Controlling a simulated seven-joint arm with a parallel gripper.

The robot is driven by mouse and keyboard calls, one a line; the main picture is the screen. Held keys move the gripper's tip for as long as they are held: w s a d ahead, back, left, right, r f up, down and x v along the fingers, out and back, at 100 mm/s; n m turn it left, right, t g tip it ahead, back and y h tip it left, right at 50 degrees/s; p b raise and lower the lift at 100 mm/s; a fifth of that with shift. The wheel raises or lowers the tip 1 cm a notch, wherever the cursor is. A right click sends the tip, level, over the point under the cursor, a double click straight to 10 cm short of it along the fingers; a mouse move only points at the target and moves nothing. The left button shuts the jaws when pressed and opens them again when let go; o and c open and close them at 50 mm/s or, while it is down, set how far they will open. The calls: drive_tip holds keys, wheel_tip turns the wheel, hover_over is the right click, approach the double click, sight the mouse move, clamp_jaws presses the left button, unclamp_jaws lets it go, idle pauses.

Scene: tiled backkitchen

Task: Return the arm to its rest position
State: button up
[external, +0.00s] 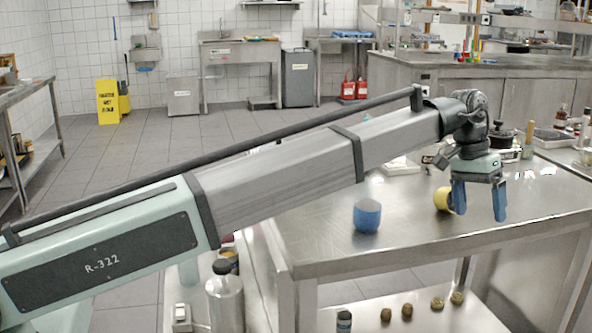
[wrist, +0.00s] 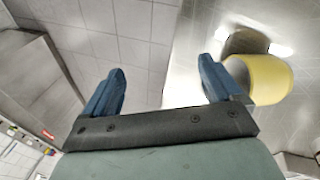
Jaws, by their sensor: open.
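My gripper (external: 480,200) hangs at the end of the outstretched arm, over the right part of the steel table (external: 320,235). Its two blue fingers point down and are spread apart with nothing between them. The gripper also shows in the wrist view (wrist: 160,95), with floor tiles and the table edge seen between its fingers. A yellow roll-like object (external: 441,200) is on the table just left of the fingers in the external view. In the wrist view the yellow object (wrist: 262,78) lies beside the right finger; I cannot tell whether they touch.
A blue cup-like object (external: 367,216) stands on the table, left of the gripper. Bottles, a tray (external: 553,137) and a dark pot (external: 500,138) are at the back right. Several small round items lie on the lower shelf. A yellow floor sign (external: 108,102) stands far back left.

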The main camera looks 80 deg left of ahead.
drive_tip(key=d+f+n+t+h, duration=0.15)
drive_tip(key=d+f, duration=0.25)
drive_tip(key=d, duration=0.7)
drive_tip(key=s+d+f+m+g+y, duration=0.1)
drive_tip(key=s+f+g, duration=0.2)
drive_tip(key=s+f, duration=1.45)
drive_tip(key=s+d+f+m+g+y, duration=0.1)
drive_tip(key=s+d+f+g, duration=0.15)
drive_tip(key=s+f, duration=1.5)
drive_tip(key=s+f+m+g, duration=0.1)
drive_tip(key=s+f, duration=0.3)
drive_tip(key=s, duration=0.7)
drive_tip(key=s+f+m+g+y, duration=0.1)
drive_tip(key=s+f, duration=0.4)
drive_tip(key=s, duration=0.6)
drive_tip(key=s+a+f+m+g+y, duration=0.1)
drive_tip(key=s+f, duration=0.4)
drive_tip(key=s, duration=0.6)
drive_tip(key=shift+f+g, duration=0.2)
drive_tip(key=shift+g, duration=0.6)
drive_tip(key=shift+s+a, duration=0.1)
drive_tip(key=shift+c, duration=0.2)
